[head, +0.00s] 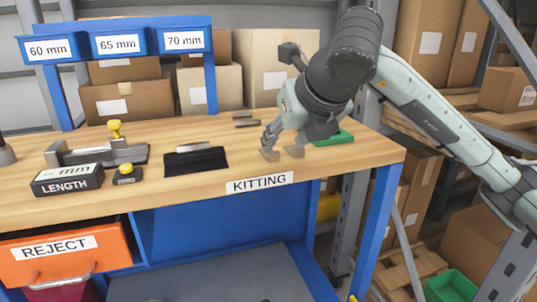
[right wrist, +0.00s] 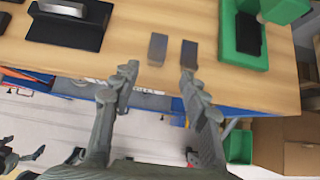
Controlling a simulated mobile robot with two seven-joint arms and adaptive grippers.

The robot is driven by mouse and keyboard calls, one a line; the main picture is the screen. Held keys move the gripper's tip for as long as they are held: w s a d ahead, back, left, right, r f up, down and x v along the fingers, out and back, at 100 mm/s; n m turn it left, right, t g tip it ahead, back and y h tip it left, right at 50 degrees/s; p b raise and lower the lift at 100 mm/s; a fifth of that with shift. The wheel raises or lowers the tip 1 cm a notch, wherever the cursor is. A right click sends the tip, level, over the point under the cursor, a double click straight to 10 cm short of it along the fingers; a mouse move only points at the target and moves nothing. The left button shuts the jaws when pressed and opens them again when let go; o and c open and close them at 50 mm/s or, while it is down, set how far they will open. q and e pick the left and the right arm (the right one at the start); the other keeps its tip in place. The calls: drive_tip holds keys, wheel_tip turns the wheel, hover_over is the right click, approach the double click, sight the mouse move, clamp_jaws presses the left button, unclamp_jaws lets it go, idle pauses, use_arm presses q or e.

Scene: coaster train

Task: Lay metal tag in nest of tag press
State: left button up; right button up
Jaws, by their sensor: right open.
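A flat silver piece (head: 195,147), which looks like the metal tag, lies on a black block (head: 210,162) at the middle of the bench. The silver piece also shows at the top left of the right wrist view (right wrist: 62,8). A green device (right wrist: 228,40), probably the tag press, has a dark plate (right wrist: 248,34) in its base. In the head view its green base (head: 338,138) is mostly hidden behind my right gripper (head: 282,153). That gripper is open and empty, low over the wood between the black block and the green device. My left gripper is out of view.
Small dark grey bars (head: 243,120) lie farther back. Blue labelled bins (head: 117,43) stand above. An orange REJECT bin (head: 65,255) hangs below.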

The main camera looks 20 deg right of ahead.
sight(274, 152)
drive_tip(key=x, duration=0.4)
drive_tip(key=shift+w+a+f+p, duration=0.2)
drive_tip(key=shift+w+a+p, duration=0.1)
drive_tip(key=shift+w+p, duration=0.1)
drive_tip(key=shift+w+f, duration=0.25)
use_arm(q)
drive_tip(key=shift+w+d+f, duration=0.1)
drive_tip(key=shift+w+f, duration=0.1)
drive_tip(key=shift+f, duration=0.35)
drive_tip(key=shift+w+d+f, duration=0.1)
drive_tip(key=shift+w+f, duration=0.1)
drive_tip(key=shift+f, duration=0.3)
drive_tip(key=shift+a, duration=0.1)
use_arm(e)
clamp_jaws()
drive_tip(key=shift+r, duration=0.1)
